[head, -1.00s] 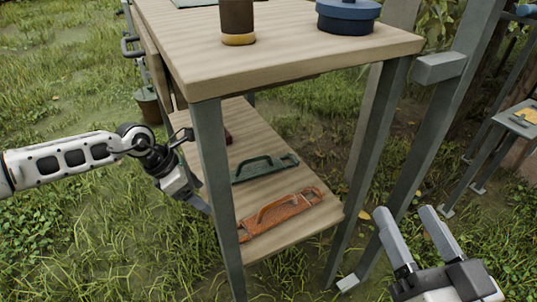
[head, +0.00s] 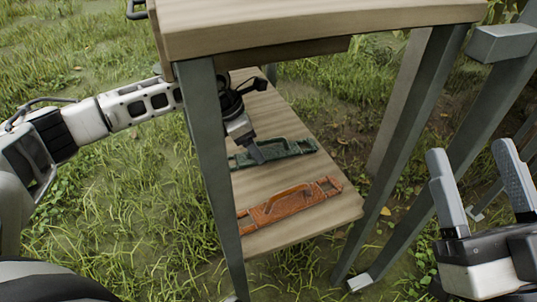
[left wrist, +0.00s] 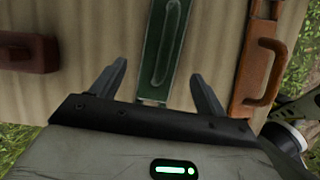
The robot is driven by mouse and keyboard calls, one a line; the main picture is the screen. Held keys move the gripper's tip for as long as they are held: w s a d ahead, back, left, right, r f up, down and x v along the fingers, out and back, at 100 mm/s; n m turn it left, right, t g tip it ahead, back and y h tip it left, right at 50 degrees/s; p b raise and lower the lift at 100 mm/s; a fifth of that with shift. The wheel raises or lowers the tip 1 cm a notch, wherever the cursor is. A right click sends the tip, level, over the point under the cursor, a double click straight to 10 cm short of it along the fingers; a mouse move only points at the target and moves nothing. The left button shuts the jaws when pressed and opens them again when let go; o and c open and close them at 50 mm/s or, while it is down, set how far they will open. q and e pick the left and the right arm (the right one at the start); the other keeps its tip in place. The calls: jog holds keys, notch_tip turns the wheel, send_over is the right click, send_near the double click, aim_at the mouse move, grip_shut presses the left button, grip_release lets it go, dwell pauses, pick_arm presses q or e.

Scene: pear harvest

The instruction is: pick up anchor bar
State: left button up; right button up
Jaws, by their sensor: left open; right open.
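Handled bars lie on the lower wooden shelf; I cannot tell from looks which one is called the anchor bar. The green bar (head: 292,149) lies behind the orange bar (head: 290,203). The left wrist view shows the green bar (left wrist: 163,45) in the middle, the orange bar (left wrist: 262,62) at right and a dark red bar (left wrist: 30,52) at left. My left gripper (head: 258,153) is open over the green bar, its fingers (left wrist: 157,72) on either side of it; contact cannot be told. My right gripper (head: 471,150) is open and empty at the right.
The lower shelf (head: 315,225) sits under a wooden tabletop (head: 330,28), so headroom is limited. A grey front leg (head: 212,170) stands near my left arm. Another leg (head: 405,140) stands left of my right gripper. Grass surrounds the table.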

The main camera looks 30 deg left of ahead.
aim_at(261, 148)
pick_arm(q)
jog(key=shift+w+d+f+b, duration=0.25)
jog(key=shift+w+d+f, duration=0.1)
jog(key=shift+f, duration=0.2)
jog(key=shift+w+d+f+b, duration=0.25)
jog(key=shift+w+d+f, duration=0.05)
jog(key=shift+f, duration=0.2)
jog(key=shift+w+d+f, duration=0.15)
jog(key=shift+f, duration=0.2)
jog(key=c, duration=1.1)
pick_arm(e)
jog(key=r+n+y, duration=0.1)
jog(key=n, duration=0.1)
jog(key=s+r+n+y, duration=0.1)
jog(key=n+y, duration=0.1)
jog(key=shift+s+a+r+g, duration=0.15)
jog(key=shift+g, duration=0.15)
pick_arm(q)
jog(key=shift+r, duration=0.15)
pick_arm(e)
jog(key=shift+r, duration=0.1)
